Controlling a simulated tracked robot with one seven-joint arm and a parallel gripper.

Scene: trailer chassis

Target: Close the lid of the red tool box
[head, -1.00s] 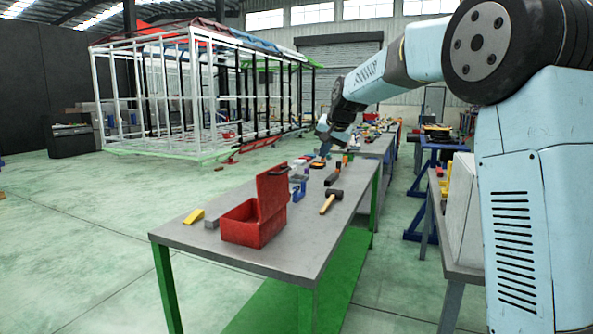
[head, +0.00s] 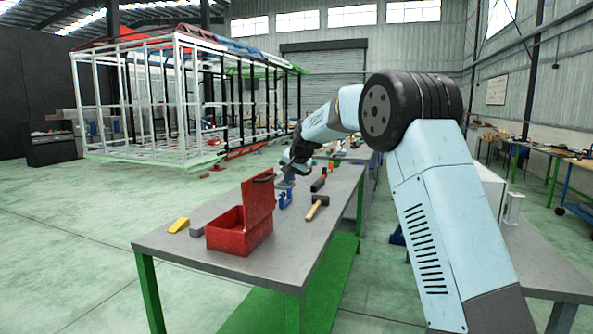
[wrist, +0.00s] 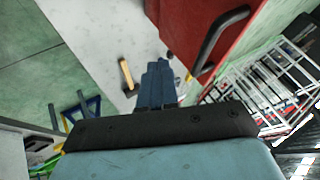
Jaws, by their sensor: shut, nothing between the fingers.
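The red tool box (head: 238,236) stands on the grey workbench (head: 300,250), its inside open to view. Its lid (head: 258,199) stands up roughly vertical along the box's far right side. My gripper (head: 284,184) is just beyond and to the right of the lid's upper part, over the bench. In the wrist view the shut, empty gripper (wrist: 158,68) points past the red lid (wrist: 195,22), which fills the top middle. The lid's black handle (wrist: 218,38) is to the right of the fingers. I cannot tell whether the fingers touch the lid.
The bench front is clear. Another grey table (head: 535,255) stands at the right.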

